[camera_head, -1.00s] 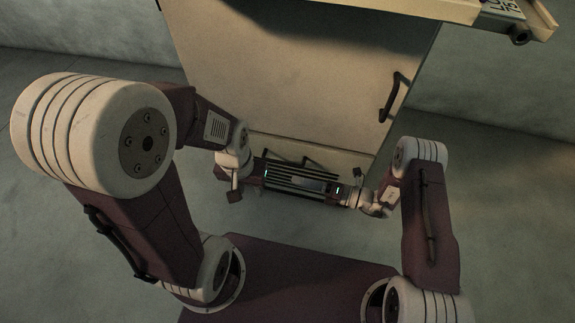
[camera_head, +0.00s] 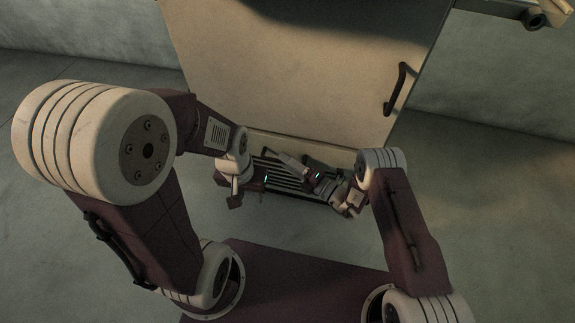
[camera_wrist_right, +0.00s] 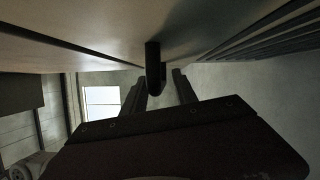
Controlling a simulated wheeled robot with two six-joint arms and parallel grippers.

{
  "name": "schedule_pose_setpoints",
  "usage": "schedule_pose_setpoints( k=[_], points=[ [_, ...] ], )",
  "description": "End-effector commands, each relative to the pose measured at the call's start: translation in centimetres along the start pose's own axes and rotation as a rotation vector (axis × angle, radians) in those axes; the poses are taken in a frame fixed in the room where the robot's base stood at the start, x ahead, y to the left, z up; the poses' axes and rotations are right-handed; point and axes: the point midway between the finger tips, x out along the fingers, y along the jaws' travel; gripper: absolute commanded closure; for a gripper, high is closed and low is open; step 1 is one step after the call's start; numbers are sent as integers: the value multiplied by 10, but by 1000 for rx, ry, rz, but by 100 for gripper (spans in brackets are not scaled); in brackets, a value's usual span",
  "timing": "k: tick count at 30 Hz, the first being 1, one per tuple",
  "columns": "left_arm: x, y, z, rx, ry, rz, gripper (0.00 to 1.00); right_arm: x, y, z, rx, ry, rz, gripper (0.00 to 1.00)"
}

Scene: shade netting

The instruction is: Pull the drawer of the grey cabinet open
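The cabinet (camera_head: 300,70) fills the top of the head view, its large pale panel carrying a black upright handle (camera_head: 394,90) at right. Below a seam is a narrow pale strip (camera_head: 262,140), perhaps the drawer front; both arms partly cover it. My right gripper (camera_head: 290,162) points up-left in front of this strip. In the right wrist view its two dark fingers (camera_wrist_right: 160,92) are apart, and a black bar, seemingly a handle (camera_wrist_right: 153,66), shows between them; contact cannot be told. My left gripper (camera_head: 268,181) is low beside it, its fingers lost among dark slats.
Dark parallel slats (camera_wrist_right: 255,38) run along the cabinet at the right of the wrist view. A ledge with a round dark fitting (camera_head: 535,19) juts out at upper right. Open grey floor (camera_head: 500,200) lies to the right. A bright window (camera_wrist_right: 101,103) shows in the wrist view.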

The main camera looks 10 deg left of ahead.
Motion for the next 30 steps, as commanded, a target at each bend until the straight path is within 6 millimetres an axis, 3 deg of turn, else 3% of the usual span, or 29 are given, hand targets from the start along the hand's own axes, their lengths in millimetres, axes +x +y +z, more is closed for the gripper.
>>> schedule_pose_setpoints(
  k=[6,10,30],
  points=[
    [0,0,0,0,0,0,64,1,1,0,-1,0,0,66],
    [0,0,0,0,0,0,64,0,1,0,-1,0,0,100],
    [0,0,0,0,0,0,64,0,0,0,-1,0,-1,100]
  ],
)
